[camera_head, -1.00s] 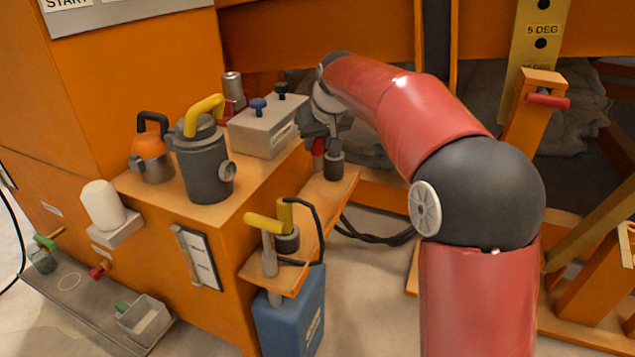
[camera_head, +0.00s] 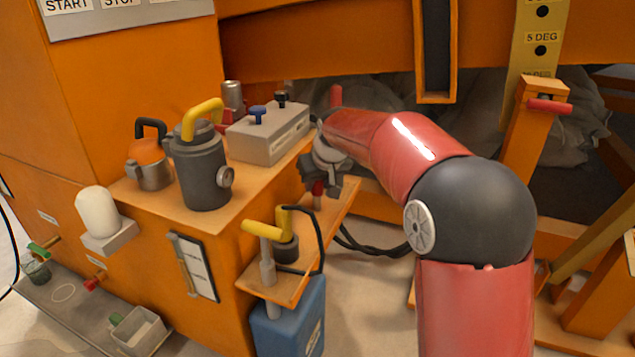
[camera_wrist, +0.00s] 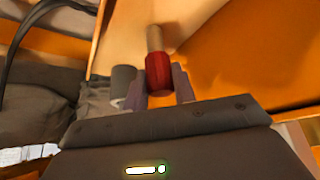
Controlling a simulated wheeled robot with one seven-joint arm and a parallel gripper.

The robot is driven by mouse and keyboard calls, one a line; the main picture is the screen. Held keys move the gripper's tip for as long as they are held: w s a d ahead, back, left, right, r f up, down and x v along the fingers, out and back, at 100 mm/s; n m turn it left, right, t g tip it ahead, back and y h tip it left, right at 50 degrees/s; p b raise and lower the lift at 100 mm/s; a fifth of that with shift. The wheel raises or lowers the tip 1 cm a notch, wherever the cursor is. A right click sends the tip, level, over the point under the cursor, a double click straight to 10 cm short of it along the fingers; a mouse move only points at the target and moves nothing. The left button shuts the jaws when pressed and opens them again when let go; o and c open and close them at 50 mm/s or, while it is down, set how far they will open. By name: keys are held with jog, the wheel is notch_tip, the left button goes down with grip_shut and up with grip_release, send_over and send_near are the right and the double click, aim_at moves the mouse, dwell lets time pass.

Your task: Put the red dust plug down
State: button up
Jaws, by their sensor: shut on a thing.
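The red dust plug (camera_wrist: 158,76) is between my gripper's two fingers (camera_wrist: 160,88) in the wrist view. A pale stem (camera_wrist: 155,38) runs from its far end to the wooden surface; I cannot tell whether it touches. In the head view, the red plug (camera_head: 317,187) shows under my gripper (camera_head: 326,178), low over the narrow wooden side shelf (camera_head: 340,208). My gripper is shut on the plug, and its fingers partly hide it. A grey cylinder (camera_wrist: 122,80) stands close beside the left finger in the wrist view.
A yellow-handled connector (camera_head: 286,232) with a black cable is on the shelf's near end. A grey box with knobs (camera_head: 268,136) and a dark canister (camera_head: 203,172) stand on the cabinet top to the left. A blue container (camera_head: 288,318) is below the shelf.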

jog(key=o, duration=0.9)
jog(key=shift+o, duration=0.2)
jog(key=shift+s+r, duration=0.1)
jog(key=shift+r, duration=0.35)
jog(key=p+v, duration=0.2)
jog(key=v, duration=0.9)
jog(key=shift+s, duration=0.15)
jog(key=s+d+m+h, duration=0.1)
jog(key=s+d, duration=0.4)
jog(key=s, duration=0.3)
jog(key=s+d+m, duration=0.1)
jog(key=s+d, duration=0.4)
jog(key=s, duration=0.3)
jog(key=s+d+f+m, duration=0.1)
jog(key=s+d+f, duration=0.2)
jog(key=s, duration=0.4)
jog(key=s+d+f+m+h, duration=0.1)
jog(key=s+d+f+m, duration=0.1)
jog(key=s+f, duration=0.3)
jog(key=s+d, duration=0.1)
jog(key=s, duration=0.2)
jog(key=shift+s+d+h, duration=0.2)
jog(key=shift+s+h, duration=0.05)
jog(key=shift+h, duration=0.05)
